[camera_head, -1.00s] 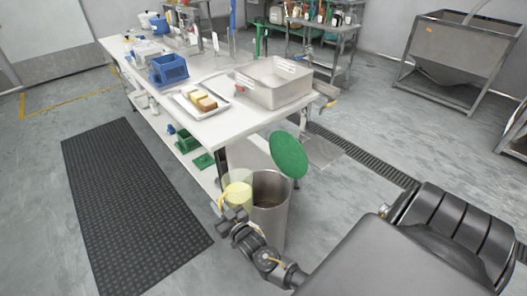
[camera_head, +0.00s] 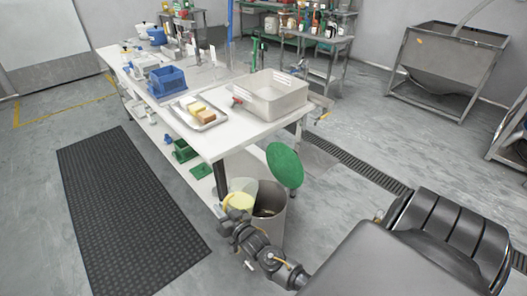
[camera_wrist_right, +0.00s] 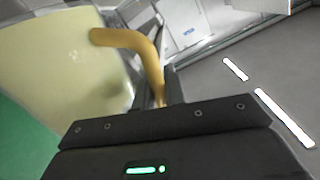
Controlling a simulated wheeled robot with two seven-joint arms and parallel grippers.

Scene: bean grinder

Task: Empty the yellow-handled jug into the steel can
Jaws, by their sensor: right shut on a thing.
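The jug (camera_head: 243,188) is pale and translucent, with yellow contents low in its body. It is at the left rim of the steel can (camera_head: 270,230), partly over the mouth and tilted toward it. A little pale yellow shows inside the can. My right gripper (camera_head: 229,207) is shut on the jug's yellow handle. In the right wrist view the jug (camera_wrist_right: 60,65) fills the upper left, and its handle (camera_wrist_right: 145,48) runs down to the gripper (camera_wrist_right: 168,92). The jug's lip is hard to make out. My left gripper is out of view.
A green disc (camera_head: 285,165) stands at the can's back rim. The white table (camera_head: 235,135) behind holds a grey tub (camera_head: 270,95), a tray of blocks (camera_head: 199,117) and a blue crate (camera_head: 167,81). A black mat (camera_head: 125,215) lies on the floor at left.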

